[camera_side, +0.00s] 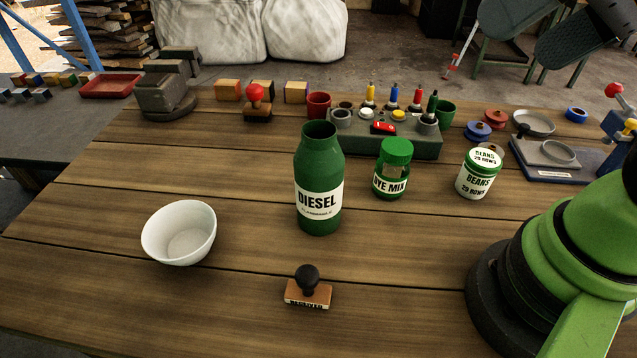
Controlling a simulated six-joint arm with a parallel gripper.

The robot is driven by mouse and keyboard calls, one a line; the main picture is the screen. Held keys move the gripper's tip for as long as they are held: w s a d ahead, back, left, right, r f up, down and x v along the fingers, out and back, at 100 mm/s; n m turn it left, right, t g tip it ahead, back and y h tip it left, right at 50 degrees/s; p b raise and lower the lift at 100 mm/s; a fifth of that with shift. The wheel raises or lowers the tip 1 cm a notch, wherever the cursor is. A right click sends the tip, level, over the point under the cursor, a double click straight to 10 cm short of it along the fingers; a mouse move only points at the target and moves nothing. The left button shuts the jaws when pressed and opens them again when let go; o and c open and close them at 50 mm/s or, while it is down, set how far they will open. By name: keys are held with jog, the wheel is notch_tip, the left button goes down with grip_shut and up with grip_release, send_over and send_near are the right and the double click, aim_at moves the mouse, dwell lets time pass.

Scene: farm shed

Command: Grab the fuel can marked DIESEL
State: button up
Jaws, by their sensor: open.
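The can marked DIESEL (319,165) is a green, bottle-shaped container with a narrower neck, a dark open-looking top and a white label. It stands upright near the middle of the wooden table (110,210), its label facing the camera. My gripper is not in view; only the green and black lower part of my arm shows at the right edge.
A green-lidded jar (394,170) stands close right of the can, with a BEANS tin (478,172) farther right. Table around the bowl is clear.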

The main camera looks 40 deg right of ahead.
jog(key=w+a+f+y, duration=0.2)
jog(key=w+a+f, duration=0.1)
jog(key=w+a, duration=0.3)
jog(key=m+t+h, duration=0.2)
jog(key=h, duration=0.2)
send_over(333, 192)
jog(key=s, duration=0.2)
jog(key=f, duration=1.3)
jog(key=shift+a+f, duration=0.4)
jog(key=f+n+t, duration=0.1)
jog(key=s+f+h, duration=0.1)
jog(key=f+n+t, duration=0.1)
jog(key=f, duration=0.1)
jog(key=shift+s+d+n+t+h, duration=0.1)
jog(key=shift+s+n+t+h, duration=0.2)
jog(key=shift+s+h, duration=0.1)
jog(key=shift+s+f+n+t, duration=0.45)
jog(key=shift+n+t, duration=0.15)
jog(key=shift+n, duration=0.2)
jog(key=shift+w+f, duration=0.15)
jog(key=shift+w, duration=0.3)
jog(key=shift+x, duration=3.25)
jog(key=c, duration=1.1)
